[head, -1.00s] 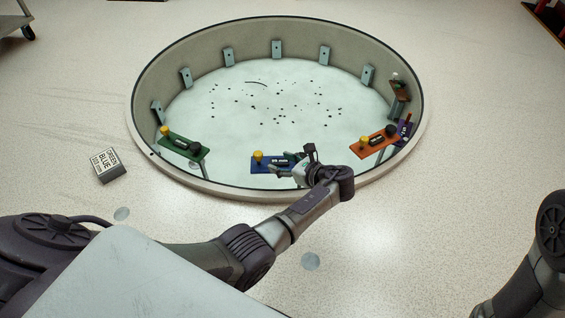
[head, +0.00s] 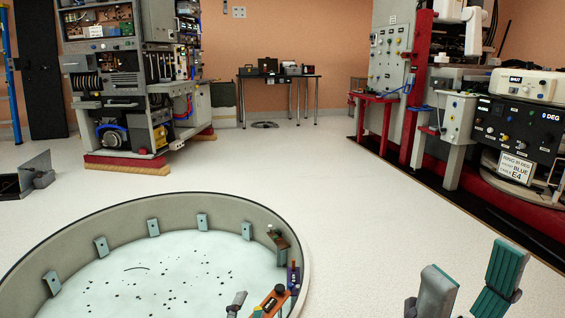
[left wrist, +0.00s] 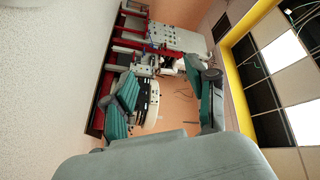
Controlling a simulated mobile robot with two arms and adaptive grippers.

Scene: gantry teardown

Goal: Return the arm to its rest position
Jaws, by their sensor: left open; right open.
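The rest of that arm is out of frame. In the left wrist view my left gripper (left wrist: 166,90) has its two teal-padded fingers spread wide, with nothing between them. That view is rolled and faces the red-framed machine (left wrist: 150,95). My right gripper (head: 468,290) stands at the lower right of the head view, its two fingers apart and pointing up, empty, over pale floor.
An orange module (head: 272,303) and a purple one (head: 293,277) sit at the pit's right rim. A rack (head: 120,90) stands at the back left and a table (head: 280,77) at the back. The red-framed machine (head: 515,135) stands right. The middle floor is clear.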

